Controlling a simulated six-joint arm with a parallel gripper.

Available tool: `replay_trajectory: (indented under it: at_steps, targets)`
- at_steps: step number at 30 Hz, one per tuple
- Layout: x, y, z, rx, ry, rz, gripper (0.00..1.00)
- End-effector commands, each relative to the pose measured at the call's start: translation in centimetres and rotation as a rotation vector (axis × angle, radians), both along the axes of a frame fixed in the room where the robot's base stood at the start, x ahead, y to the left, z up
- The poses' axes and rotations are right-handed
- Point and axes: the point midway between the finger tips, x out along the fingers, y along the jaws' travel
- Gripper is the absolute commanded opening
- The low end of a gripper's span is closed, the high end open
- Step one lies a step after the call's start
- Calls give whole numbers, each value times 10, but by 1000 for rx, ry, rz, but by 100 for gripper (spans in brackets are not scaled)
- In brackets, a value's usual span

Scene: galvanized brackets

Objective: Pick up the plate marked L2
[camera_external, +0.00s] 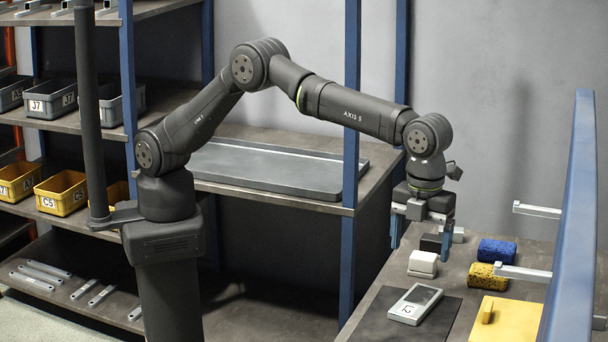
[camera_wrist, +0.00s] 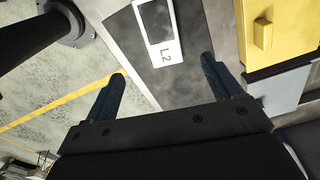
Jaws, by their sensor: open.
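The plate marked L2 (camera_external: 415,303) is a light grey frame with a darker panel and a white label. It lies flat on a dark mat (camera_external: 380,323) on the workbench. In the wrist view the L2 plate (camera_wrist: 159,32) is at the top centre, beyond the fingertips. My gripper (camera_external: 420,243) is above the back left part of the bench, behind the plate and higher than it. Its blue fingers are spread wide with nothing between them in the wrist view (camera_wrist: 163,78).
A white block (camera_external: 423,264) stands behind the plate. A blue roll (camera_external: 497,251), a yellow roll (camera_external: 486,276) and a yellow board with a handle (camera_external: 500,322) are to its right. Pale bars (camera_external: 523,272) jut in from the right by a blue post (camera_external: 572,200).

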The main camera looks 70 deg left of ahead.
Motion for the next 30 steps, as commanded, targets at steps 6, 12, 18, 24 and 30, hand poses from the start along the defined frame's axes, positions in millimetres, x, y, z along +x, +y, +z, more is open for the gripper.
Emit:
replay_trajectory:
  at_steps: [6,12,18,24,30]
  targets:
    - [0,1,-46,2,1,1,84]
    - [0,0,-65,0,0,1,84]
    - [2,1,-77,1,1,2,84]
    - [4,1,-108,2,1,2,84]
    - [4,1,-118,-1,-1,2,84]
